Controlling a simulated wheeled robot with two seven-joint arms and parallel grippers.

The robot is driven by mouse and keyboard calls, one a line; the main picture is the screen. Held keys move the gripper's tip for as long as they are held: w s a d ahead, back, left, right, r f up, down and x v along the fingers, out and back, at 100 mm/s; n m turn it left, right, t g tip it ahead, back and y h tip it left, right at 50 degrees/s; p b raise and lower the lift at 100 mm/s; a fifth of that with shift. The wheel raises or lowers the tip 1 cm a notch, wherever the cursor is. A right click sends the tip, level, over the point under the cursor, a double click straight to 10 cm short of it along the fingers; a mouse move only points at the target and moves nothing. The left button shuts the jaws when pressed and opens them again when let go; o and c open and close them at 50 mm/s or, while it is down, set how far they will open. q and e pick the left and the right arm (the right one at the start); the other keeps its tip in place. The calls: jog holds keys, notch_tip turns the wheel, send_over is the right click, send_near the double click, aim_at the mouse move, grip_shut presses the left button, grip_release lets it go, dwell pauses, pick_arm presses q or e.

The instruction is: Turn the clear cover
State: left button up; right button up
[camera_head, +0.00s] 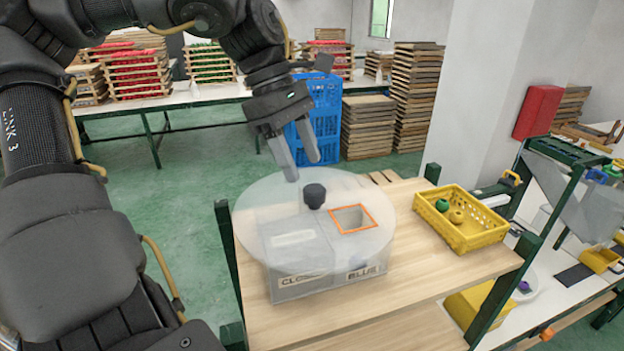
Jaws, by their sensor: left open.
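The clear cover (255,205) is a round, see-through disc lying over a grey box (300,286) on the wooden table. A black knob (314,195) stands up on the cover. An orange-edged square opening (352,219) shows at the right of the knob. Labels on the box front read "BLUE" at the right and a partly readable word at the left. My left gripper (303,171) is open and empty, its fingers pointing down just above and behind the knob, apart from it as far as I can tell. My right gripper is not in view.
A yellow basket (463,236) with a green and a yellow item stands on the table (420,283) at the right. Green posts (497,305) rise at the table's edges. Blue crates (318,115) and stacked trays (415,95) stand behind. Table room is clear right of the box.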

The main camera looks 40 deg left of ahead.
aim_at(313, 188)
pick_arm(q)
jog(key=shift+p+x, duration=0.45)
jog(key=shift+x, duration=2.1)
grip_shut()
